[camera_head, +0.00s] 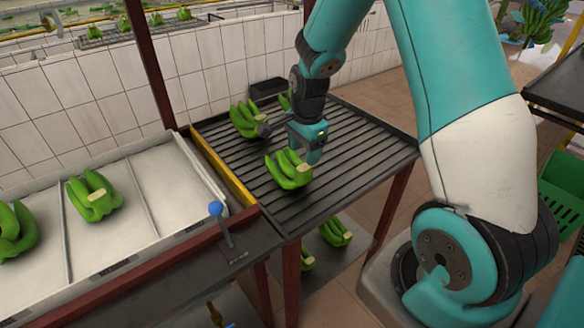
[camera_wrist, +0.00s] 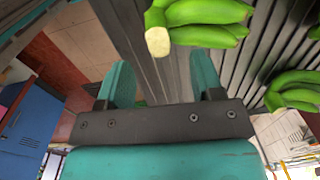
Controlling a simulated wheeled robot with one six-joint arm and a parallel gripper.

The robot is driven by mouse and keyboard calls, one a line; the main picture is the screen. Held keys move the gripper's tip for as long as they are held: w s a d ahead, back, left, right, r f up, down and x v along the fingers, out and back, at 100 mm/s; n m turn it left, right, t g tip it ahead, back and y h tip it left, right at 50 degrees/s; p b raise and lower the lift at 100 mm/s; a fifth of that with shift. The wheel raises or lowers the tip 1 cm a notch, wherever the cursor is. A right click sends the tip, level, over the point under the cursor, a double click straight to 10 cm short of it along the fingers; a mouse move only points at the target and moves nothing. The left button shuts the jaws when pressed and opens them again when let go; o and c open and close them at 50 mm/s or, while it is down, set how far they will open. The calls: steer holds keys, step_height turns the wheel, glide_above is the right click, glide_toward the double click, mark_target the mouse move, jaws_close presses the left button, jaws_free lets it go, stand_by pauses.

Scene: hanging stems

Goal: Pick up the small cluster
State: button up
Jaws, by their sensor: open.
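I cannot tell for sure which is the small one. My gripper (camera_head: 308,150) is just behind and above the front cluster, hiding part of the table. In the wrist view my gripper (camera_wrist: 163,82) has its two teal fingers apart with no cluster held. One cluster (camera_wrist: 205,28) lies beyond the fingertips, its cut stem facing me; another (camera_wrist: 295,90) is at the right.
The ribbed table (camera_head: 345,150) is bare to the right. A pale sorting tray (camera_head: 130,225) with more clusters stands left, beside a blue-knobbed lever (camera_head: 216,209). A red post (camera_head: 150,65) rises at the table's back left corner. More bananas (camera_head: 335,232) lie on a shelf below.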

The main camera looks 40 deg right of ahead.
mark_target(303, 168)
steer(key=shift+a+f+p, duration=0.15)
steer(key=shift+f+p, duration=0.65)
steer(key=shift+f, duration=1.9)
steer(key=c, duration=1)
jaws_close()
steer(key=shift+r, duration=0.15)
